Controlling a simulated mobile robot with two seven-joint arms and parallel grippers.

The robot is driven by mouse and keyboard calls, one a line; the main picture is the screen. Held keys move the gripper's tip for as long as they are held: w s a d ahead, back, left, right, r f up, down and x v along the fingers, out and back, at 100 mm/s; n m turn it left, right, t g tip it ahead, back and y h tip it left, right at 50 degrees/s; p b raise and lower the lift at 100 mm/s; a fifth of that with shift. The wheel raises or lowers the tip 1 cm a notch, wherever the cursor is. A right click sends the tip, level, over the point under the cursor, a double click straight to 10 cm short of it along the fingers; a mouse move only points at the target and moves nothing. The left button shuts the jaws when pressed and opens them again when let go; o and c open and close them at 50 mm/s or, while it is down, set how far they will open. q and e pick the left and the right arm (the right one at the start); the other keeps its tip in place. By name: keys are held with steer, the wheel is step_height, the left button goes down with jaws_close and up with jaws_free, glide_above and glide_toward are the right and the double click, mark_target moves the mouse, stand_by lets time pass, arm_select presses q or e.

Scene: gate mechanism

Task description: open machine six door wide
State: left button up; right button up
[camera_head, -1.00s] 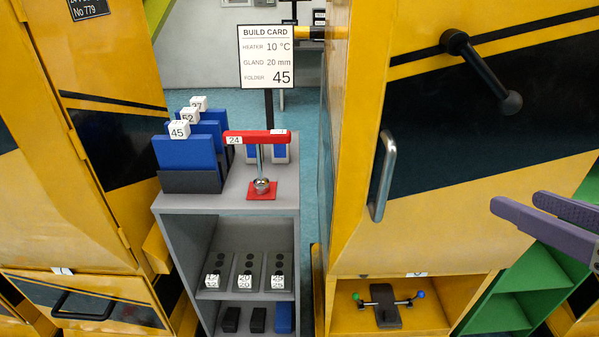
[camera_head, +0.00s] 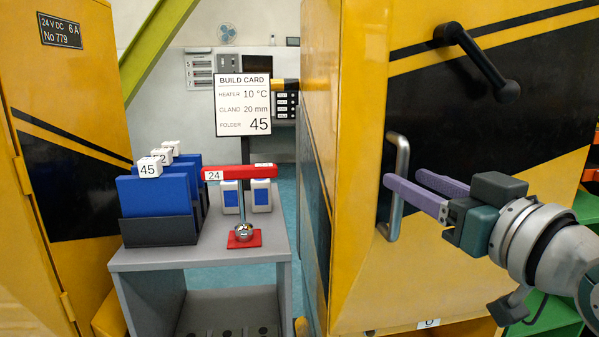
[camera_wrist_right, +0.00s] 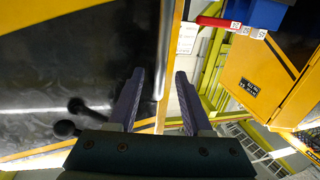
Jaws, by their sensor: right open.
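The yellow machine door (camera_head: 365,270) with a dark band is at the right of the head view and looks closed. Its upright silver bar handle (camera_head: 396,220) is near the door's left edge. A black crank lever (camera_head: 480,62) sits above and right of the handle. My right gripper (camera_head: 402,176) is open at the handle, its near purple finger crossing in front of the bar. In the wrist view the bar (camera_wrist_right: 165,55) lies between the lines of the two fingers (camera_wrist_right: 158,73); contact cannot be told. My left gripper is out of view.
A grey shelf stand (camera_head: 200,258) left of the machine holds blue folders (camera_head: 155,205) and a red T-handled tool (camera_head: 238,173). A build card sign (camera_head: 243,105) stands behind it. Another yellow cabinet (camera_head: 70,130) is at far left. Green shelving (camera_head: 545,315) is at lower right.

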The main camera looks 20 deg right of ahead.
steer(key=shift+w, duration=1.65)
jaws_close()
